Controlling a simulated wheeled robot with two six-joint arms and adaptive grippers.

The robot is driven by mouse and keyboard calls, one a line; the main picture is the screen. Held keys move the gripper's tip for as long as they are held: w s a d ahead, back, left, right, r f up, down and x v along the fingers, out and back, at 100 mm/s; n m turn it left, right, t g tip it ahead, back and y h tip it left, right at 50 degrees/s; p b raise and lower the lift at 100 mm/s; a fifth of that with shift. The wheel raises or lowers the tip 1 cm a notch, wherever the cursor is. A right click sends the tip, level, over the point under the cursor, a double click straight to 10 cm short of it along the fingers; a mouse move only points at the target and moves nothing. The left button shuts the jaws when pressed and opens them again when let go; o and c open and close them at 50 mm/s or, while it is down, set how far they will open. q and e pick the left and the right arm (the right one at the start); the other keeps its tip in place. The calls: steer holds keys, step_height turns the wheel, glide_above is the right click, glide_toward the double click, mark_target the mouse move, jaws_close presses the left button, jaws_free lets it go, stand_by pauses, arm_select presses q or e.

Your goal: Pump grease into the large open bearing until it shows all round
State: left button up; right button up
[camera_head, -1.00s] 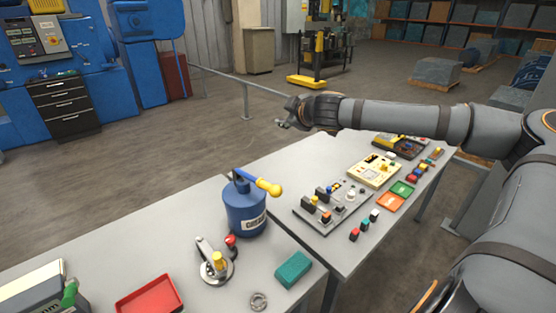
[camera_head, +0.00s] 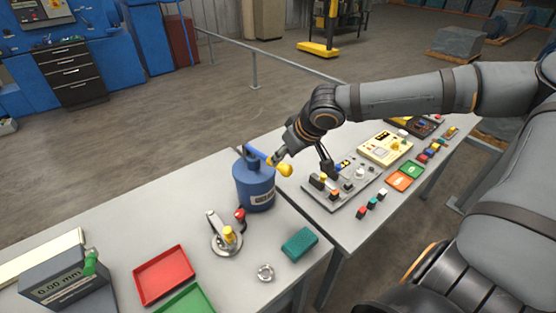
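A blue grease drum pump (camera_head: 254,183) stands upright on the near table, with a blue lever ending in a yellow grip (camera_head: 286,169). My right gripper (camera_head: 302,162) is at this grip, its fingers spread apart, one close to the lever and one to the right of it. I cannot tell whether it touches. A small metal ring that looks like a bearing (camera_head: 265,272) lies on the table in front of the drum. No grease can be made out on it at this size. My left gripper is not in view.
A round fixture with yellow and red knobs (camera_head: 227,241) stands left of the ring, a teal block (camera_head: 300,244) to its right. A red tray (camera_head: 163,275), a green tray (camera_head: 186,301) and a gauge box (camera_head: 66,278) are at left.

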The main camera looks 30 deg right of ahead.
steer(key=b+x, duration=0.2)
steer(key=x, duration=0.4)
steer(key=shift+w+a+f+b, duration=0.1)
steer(key=shift+w+f+b, duration=0.1)
steer(key=shift+w+b, duration=0.1)
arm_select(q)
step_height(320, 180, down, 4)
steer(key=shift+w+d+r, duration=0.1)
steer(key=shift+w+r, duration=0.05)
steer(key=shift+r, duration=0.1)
arm_select(e)
steer(key=shift+s, duration=0.1)
steer(key=shift+c, duration=0.2)
steer(key=c, duration=0.8)
steer(key=shift+c, duration=0.2)
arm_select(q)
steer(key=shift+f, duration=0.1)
